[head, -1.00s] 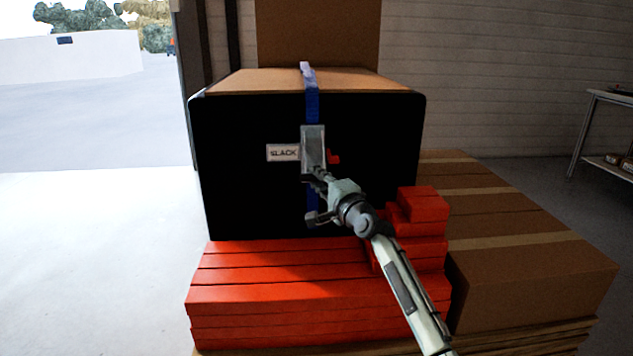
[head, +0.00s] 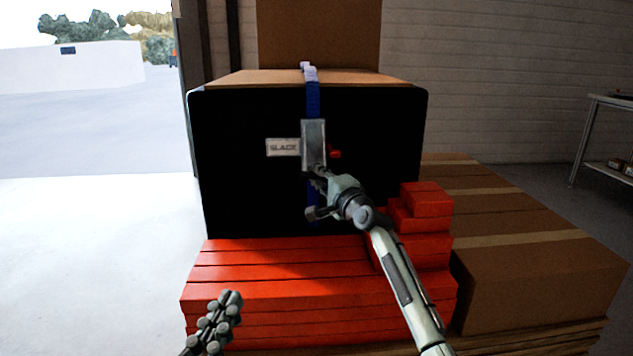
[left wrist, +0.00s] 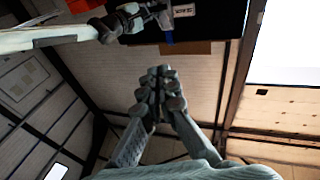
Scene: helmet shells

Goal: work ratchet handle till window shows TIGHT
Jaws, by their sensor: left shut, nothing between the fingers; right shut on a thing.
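The ratchet (head: 313,143) is a grey metal body on a blue strap (head: 313,98) running down the front of a black-faced box (head: 245,200). The window (head: 283,147) left of the ratchet reads SLACK. My right gripper (head: 318,180) is shut on the ratchet handle at the ratchet's lower end; the gripper hides most of the handle. My left gripper (head: 230,298) is shut and empty, low in front of the red cartons, well apart from the ratchet. Its closed fingers also show in the left wrist view (left wrist: 160,80).
Red cartons (head: 240,275) are stacked under and in front of the box, with a smaller stack (head: 425,210) at its right. Brown cartons (head: 540,270) stand further right. A shelf (head: 600,130) is at the far right. The floor (head: 90,260) at left is clear.

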